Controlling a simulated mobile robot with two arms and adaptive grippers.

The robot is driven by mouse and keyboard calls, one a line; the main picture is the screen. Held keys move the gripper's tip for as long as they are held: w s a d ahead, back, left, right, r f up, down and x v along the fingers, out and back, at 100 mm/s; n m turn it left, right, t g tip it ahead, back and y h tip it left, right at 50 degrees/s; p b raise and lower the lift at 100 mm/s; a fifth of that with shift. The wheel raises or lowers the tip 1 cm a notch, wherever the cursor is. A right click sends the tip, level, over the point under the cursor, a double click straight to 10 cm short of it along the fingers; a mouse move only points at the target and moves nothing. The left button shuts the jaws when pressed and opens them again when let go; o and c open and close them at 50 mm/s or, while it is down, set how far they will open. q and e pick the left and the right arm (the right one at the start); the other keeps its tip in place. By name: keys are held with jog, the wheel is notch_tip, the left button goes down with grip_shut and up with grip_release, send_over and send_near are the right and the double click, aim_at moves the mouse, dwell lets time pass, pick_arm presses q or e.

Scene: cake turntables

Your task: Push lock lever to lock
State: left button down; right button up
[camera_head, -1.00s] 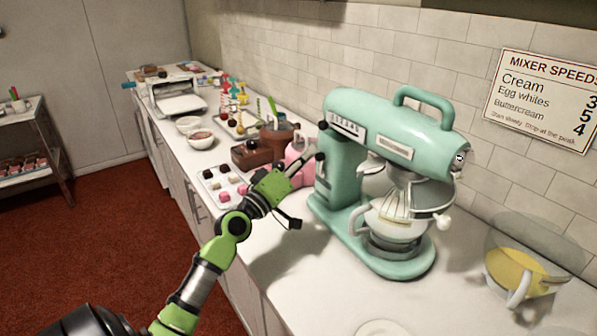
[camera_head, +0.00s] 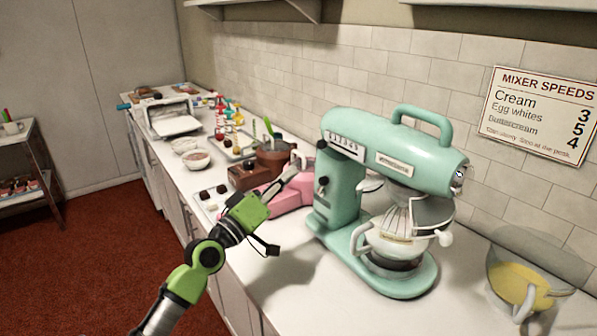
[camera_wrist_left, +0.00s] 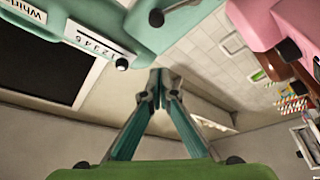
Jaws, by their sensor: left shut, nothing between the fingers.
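The mint-green stand mixer (camera_head: 395,150) stands on the counter, its glass bowl and whisk under the head. A black-knobbed lever (camera_head: 323,182) sits on its left side, below the speed scale; I cannot tell for sure that it is the lock lever. Another black knob (camera_head: 321,145) sits at the end of the speed scale. My left gripper (camera_head: 297,162) is shut and empty, up and left of the lower lever, apparently apart from it. In the wrist view its closed fingertips (camera_wrist_left: 160,76) show near the mixer's dark knobs (camera_wrist_left: 155,17). My right gripper is out of view.
A pink mixer or box (camera_head: 290,196) and a brown one (camera_head: 250,176) stand just behind my gripper. A tray of chocolates (camera_head: 212,194) lies beside them. A glass jug of yellow batter (camera_head: 517,280) stands at right. The counter before the mixer is clear.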

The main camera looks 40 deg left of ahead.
pick_arm(q)
jog(key=b+v, duration=0.1)
jog(key=v, duration=0.2)
jog(key=shift+s+a+f, duration=0.1)
jog(key=shift+s+f, duration=0.05)
jog(key=shift+s, duration=0.15)
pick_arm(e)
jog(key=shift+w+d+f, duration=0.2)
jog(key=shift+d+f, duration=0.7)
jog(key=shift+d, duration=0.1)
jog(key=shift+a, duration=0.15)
